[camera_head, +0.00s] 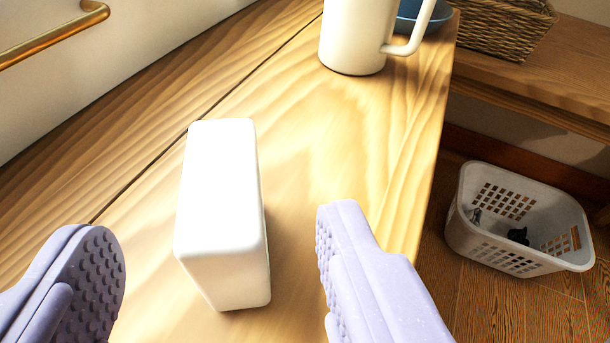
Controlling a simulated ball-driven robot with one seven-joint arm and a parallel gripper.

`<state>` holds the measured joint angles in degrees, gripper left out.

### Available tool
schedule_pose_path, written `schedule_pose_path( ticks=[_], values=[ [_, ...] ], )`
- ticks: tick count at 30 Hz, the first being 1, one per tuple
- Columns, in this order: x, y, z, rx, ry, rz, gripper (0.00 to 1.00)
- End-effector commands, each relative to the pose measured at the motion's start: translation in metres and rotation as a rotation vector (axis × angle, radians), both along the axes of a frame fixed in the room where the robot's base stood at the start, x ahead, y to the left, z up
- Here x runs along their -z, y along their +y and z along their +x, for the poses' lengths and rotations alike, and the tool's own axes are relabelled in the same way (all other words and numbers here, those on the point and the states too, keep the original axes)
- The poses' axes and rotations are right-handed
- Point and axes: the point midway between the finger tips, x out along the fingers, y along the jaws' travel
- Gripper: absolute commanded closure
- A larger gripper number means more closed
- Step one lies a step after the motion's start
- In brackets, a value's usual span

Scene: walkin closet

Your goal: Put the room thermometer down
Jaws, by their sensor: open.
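The room thermometer appears to be the white, rounded box (221,205) on the wooden surface; no display or marking shows on the sides I see. My gripper (222,265) is open, with one lavender, studded finger at the lower left and the other at the right. The white box lies between and just beyond the fingers, with visible gaps on both sides, and neither finger appears to touch it. Its base seems to rest on the wood.
A white mug (356,35) stands farther back, its handle to the right, with a blue dish (437,17) behind it. A wicker basket (505,28) sits beyond. The surface's right edge drops to a floor with a white plastic basket (470,232). A brass rail (55,35) is upper left.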

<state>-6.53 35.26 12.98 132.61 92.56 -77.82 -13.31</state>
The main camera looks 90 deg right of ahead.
Motion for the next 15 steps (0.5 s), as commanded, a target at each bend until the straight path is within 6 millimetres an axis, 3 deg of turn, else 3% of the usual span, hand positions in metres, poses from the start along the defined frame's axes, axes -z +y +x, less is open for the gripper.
schedule_pose_path(
  ticks=[9, 15],
  values=[
    [0.019, -0.046, 0.016, 0.001, -0.002, 0.002, 0.36],
    [0.020, -0.056, 0.020, -0.003, -0.002, 0.002, 0.36]
  ],
)
